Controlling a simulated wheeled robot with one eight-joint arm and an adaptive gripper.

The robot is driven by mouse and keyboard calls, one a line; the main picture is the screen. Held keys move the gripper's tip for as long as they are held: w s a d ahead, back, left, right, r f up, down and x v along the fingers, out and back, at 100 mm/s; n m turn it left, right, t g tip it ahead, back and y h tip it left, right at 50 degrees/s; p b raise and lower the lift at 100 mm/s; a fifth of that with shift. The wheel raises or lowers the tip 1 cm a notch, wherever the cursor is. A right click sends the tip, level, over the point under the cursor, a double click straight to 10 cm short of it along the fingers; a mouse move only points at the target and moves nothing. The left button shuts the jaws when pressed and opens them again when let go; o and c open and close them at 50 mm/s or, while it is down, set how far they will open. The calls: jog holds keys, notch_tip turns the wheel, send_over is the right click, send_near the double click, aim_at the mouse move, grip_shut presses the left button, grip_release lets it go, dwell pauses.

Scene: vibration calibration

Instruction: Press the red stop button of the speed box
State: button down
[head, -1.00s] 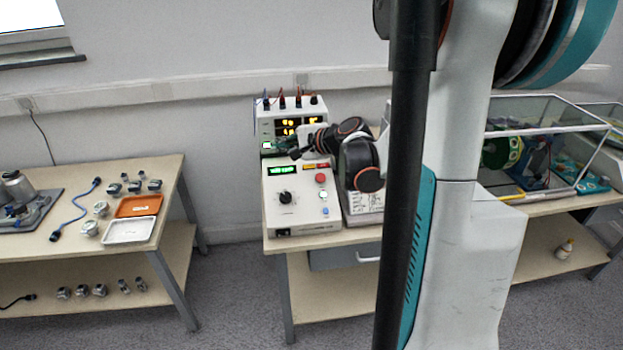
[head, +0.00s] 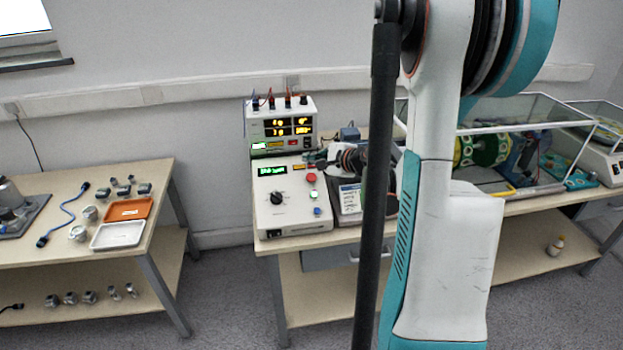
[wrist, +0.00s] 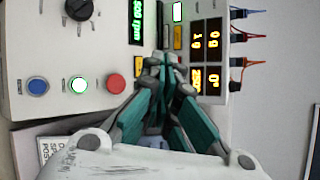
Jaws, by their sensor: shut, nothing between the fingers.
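The speed box (head: 290,217) is a white sloped box on the middle table, with a green display (head: 271,170) and a black knob (head: 277,198). Its red stop button (head: 312,178) sits at the upper right of its panel, above a white button and a blue one. The red button also shows in the wrist view (wrist: 115,84), uncovered, left of my fingers. My gripper (wrist: 163,58) is shut and empty, its tips over the panel near the display's end and beside the red button. In the head view my gripper (head: 316,159) is small, just above that button; contact cannot be told.
A power supply (head: 282,129) with yellow digits and cables stands behind the speed box. A clear-walled case (head: 520,110) with a green drum stands to the right. The left table holds an orange tray (head: 129,209), a white tray (head: 118,235) and small metal parts.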

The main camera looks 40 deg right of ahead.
jog(key=shift+w+d+f+b, duration=0.3)
jog(key=shift+w+f+b, duration=0.2)
jog(key=shift+f+b, duration=0.55)
jog(key=shift+w+d+f+b, duration=0.35)
jog(key=shift+w+f+b, duration=0.3)
jog(key=shift+f, duration=0.85)
jog(key=shift+w+d+f+b, duration=0.35)
jog(key=shift+f+b, duration=0.55)
jog(key=shift+f, duration=0.5)
jog(key=shift+w+f+b, duration=0.2)
jog(key=shift+f+b, duration=0.05)
jog(key=shift+b, duration=0.15)
jog(key=shift+w+d+f+b, duration=0.1)
jog(key=shift+f+b, duration=0.2)
jog(key=shift+b, duration=0.05)
jog(key=shift+r, duration=0.1)
jog(key=shift+s+r+p, duration=0.25)
jog(key=shift+r+p, duration=0.2)
jog(key=shift+r, duration=0.15)
jog(key=r+p, duration=0.1)
jog(key=s+a+r+p, duration=0.1)
jog(key=r, duration=0.1)
jog(key=s+r+p, duration=0.1)
jog(key=shift+a+r, duration=0.2)
jog(key=shift+r, duration=0.1)
